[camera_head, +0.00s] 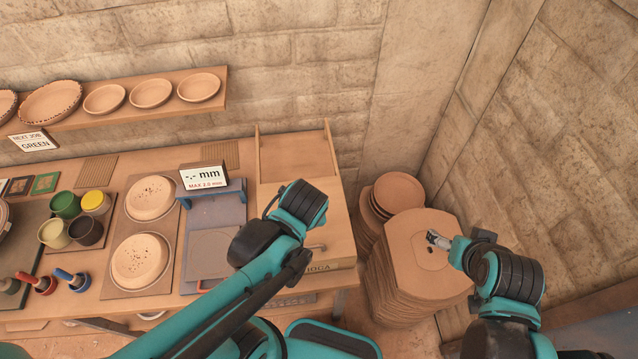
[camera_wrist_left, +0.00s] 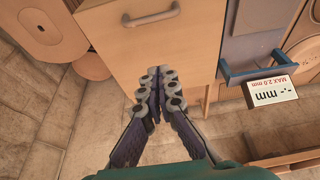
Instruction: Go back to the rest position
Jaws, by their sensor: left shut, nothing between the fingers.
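In the left wrist view my left gripper (camera_wrist_left: 158,76) is shut and empty, its fingertips together in front of a wooden drawer front with a metal handle (camera_wrist_left: 150,17). In the head view my left arm crosses the workbench, its black wrist over the wooden drawer cabinet (camera_head: 335,215); the fingers are hidden there. My right arm is at the lower right of the head view. A small grey part of my right gripper (camera_head: 437,239) shows over a stack of tan boards (camera_head: 408,235); its fingers cannot be made out.
The bench holds a blue gauge stand with a display (camera_head: 203,178), filter plates (camera_head: 140,262), colored cups (camera_head: 66,205) and stamps (camera_head: 72,279). A wall shelf (camera_head: 120,108) holds several bowls. Round discs (camera_head: 397,190) are stacked in the corner. Stone walls close in behind and right.

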